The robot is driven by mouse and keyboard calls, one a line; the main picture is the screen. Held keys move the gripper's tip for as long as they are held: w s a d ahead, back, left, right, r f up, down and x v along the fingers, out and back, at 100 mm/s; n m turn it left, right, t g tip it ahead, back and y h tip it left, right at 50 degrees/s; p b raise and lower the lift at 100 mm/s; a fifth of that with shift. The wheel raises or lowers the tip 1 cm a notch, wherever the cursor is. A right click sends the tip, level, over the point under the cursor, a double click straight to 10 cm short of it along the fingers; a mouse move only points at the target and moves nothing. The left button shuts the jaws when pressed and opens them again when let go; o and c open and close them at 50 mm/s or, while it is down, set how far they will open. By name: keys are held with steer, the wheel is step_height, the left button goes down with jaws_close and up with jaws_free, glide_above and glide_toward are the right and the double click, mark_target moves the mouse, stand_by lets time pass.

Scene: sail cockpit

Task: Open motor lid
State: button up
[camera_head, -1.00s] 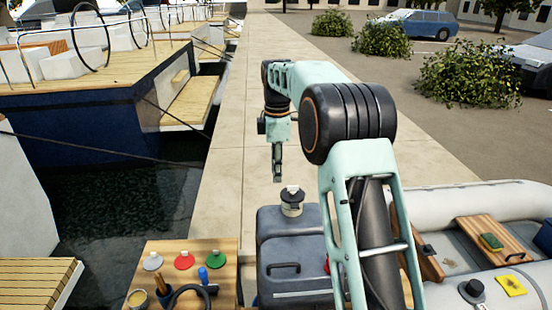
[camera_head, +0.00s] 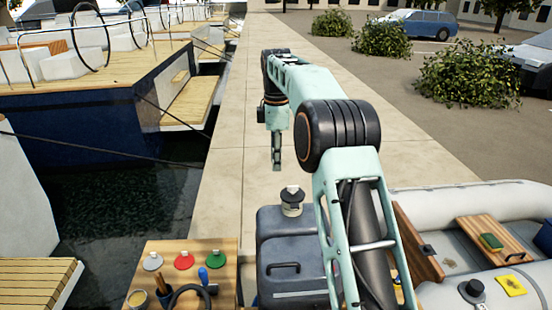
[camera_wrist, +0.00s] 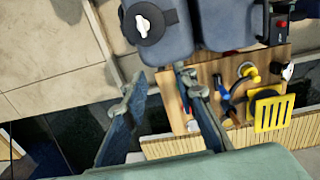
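The motor (camera_head: 290,250) is a dark blue-grey housing with a handle on its front, standing at the bottom centre of the head view. On its top is a round black cap with a light base and a pale knob, the lid (camera_head: 292,197). The lid also shows at the upper left of the wrist view (camera_wrist: 146,24). My gripper (camera_head: 276,168) hangs pointing down above and slightly left of the lid, apart from it. In the wrist view my gripper (camera_wrist: 155,95) has its two fingers spread, with nothing between them. The housing's lower part is partly hidden by my arm.
A wooden board (camera_head: 225,255) left of the motor holds grey, red and green knobs and a blue-handled tool. A grey inflatable boat (camera_head: 450,205) lies to the right. Dark water and a moored blue boat (camera_head: 80,120) are left. The paved quay ahead is clear.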

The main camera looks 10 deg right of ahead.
steer(key=shift+r, duration=0.1)
step_height(320, 180, up, 7)
steer(key=shift+s+r, duration=0.15)
steer(key=shift+s, duration=0.1)
stand_by(0.3)
